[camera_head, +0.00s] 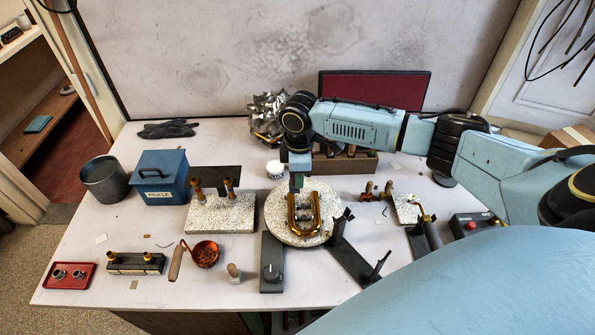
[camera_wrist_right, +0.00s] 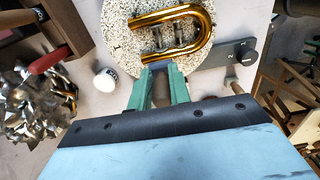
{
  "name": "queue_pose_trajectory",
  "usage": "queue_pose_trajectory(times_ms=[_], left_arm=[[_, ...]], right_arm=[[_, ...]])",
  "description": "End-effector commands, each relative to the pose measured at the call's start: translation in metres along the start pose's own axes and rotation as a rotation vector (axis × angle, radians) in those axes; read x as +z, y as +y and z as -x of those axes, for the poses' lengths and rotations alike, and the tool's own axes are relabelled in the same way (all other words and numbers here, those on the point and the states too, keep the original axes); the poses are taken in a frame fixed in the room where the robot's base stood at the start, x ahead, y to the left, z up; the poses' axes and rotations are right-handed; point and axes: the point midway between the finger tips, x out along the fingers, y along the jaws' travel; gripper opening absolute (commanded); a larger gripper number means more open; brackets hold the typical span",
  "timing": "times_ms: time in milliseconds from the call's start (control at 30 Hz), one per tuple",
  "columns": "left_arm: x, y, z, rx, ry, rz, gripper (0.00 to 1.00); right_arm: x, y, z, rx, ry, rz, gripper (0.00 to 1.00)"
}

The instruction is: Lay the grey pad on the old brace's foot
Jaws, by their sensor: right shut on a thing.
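A brass U-shaped tube (camera_head: 292,222) lies on the round speckled board (camera_head: 273,214); it also shows in the wrist view (camera_wrist_right: 204,42). Grey brace parts (camera_wrist_right: 154,39) sit between its two legs, but I cannot single out the old brace's foot. My right gripper (camera_head: 297,186) points down at the tube's far, open end. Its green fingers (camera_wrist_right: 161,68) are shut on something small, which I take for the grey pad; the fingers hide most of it. I cannot tell whether it touches the brace. My left gripper is out of view.
A blue pickle box (camera_head: 161,184) and a control box (camera_head: 474,224) flank the work area.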

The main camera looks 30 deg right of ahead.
Motion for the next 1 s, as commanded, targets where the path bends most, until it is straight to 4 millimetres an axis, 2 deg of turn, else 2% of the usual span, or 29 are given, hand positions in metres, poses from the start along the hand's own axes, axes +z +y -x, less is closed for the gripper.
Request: queue_pose_trajectory(times_ms=[100, 500, 700, 1000], left_arm=[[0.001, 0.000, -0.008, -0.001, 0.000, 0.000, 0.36], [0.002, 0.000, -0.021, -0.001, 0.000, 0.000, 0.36], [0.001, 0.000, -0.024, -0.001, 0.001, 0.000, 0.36], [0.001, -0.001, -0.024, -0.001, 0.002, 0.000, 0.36]], right_arm=[[-0.001, -0.001, -0.018, -0.003, 0.000, 0.001, 0.00], [-0.001, -0.001, -0.053, -0.001, 0.000, 0.000, 0.00], [-0.001, -0.001, -0.061, 0.000, 0.000, 0.001, 0.00], [-0.001, -0.001, -0.061, 0.000, 0.000, 0.000, 0.00]])
